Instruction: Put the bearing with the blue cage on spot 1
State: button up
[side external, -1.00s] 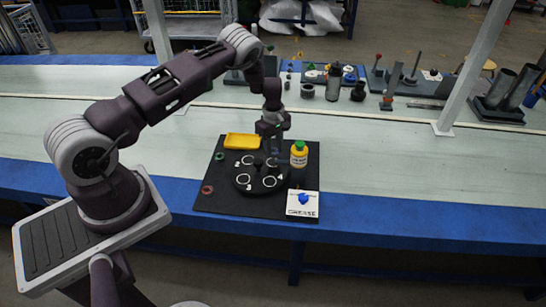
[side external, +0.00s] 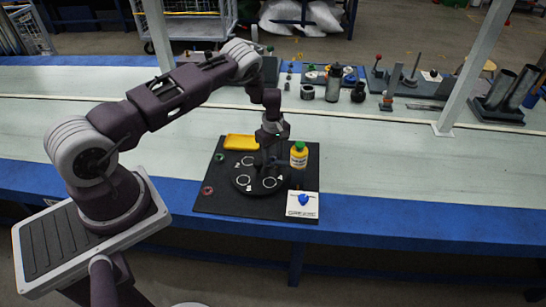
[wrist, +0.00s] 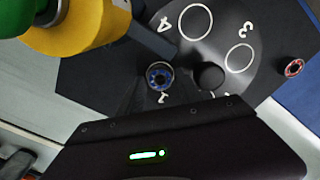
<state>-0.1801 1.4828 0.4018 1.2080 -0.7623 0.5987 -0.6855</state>
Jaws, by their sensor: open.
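The bearing with the blue cage (wrist: 160,77) sits low on the black round plate (wrist: 263,65), beside a small white number I cannot read for certain. My gripper (side external: 265,165) is open and low over the back right of the plate. In the wrist view its dark fingers reach in around the bearing; I cannot tell whether they touch it. The white rings marked 4 (wrist: 196,22) and 3 (wrist: 239,58) are empty. Part of the plate is hidden behind my gripper. In the side view the bearing is hidden.
A yellow bottle with a green cap (side external: 299,156) stands close to the right of my gripper. A yellow tray (side external: 241,142) lies at the back of the black mat. A red ring-shaped part (side external: 207,190) and a green one (side external: 219,157) lie left. A white GREASE card (side external: 302,211) is front right.

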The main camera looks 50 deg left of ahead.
notch_tip(320, 180, up, 12)
notch_tip(320, 180, up, 18)
jog(key=m+t+h, duration=0.1)
jog(key=m+t, duration=0.1)
jog(key=m, duration=0.2)
send_over(273, 160)
jog(key=s+d, duration=0.2)
jog(key=d, duration=0.5)
jog(key=s+d+r+m, duration=0.2)
jog(key=s+d+r, duration=0.2)
jog(key=r, duration=0.2)
jog(key=s+d+r+m, duration=0.2)
jog(key=s+d+r, duration=0.15)
jog(key=r, duration=0.25)
jog(key=s+d+r+m+t, duration=0.1)
jog(key=s+m, duration=0.2)
jog(key=s, duration=0.4)
jog(key=s+d+r+m+t, duration=0.1)
jog(key=s+d+m, duration=0.1)
jog(key=s, duration=0.6)
jog(key=s+d+r+m+t+y, duration=0.1)
jog(key=s+r+m, duration=0.1)
jog(key=s+m, duration=0.3)
jog(key=s, duration=0.3)
jog(key=shift+s+d+t, duration=0.25)
jog(key=shift+d+t, duration=0.05)
jog(key=shift+d, duration=0.1)
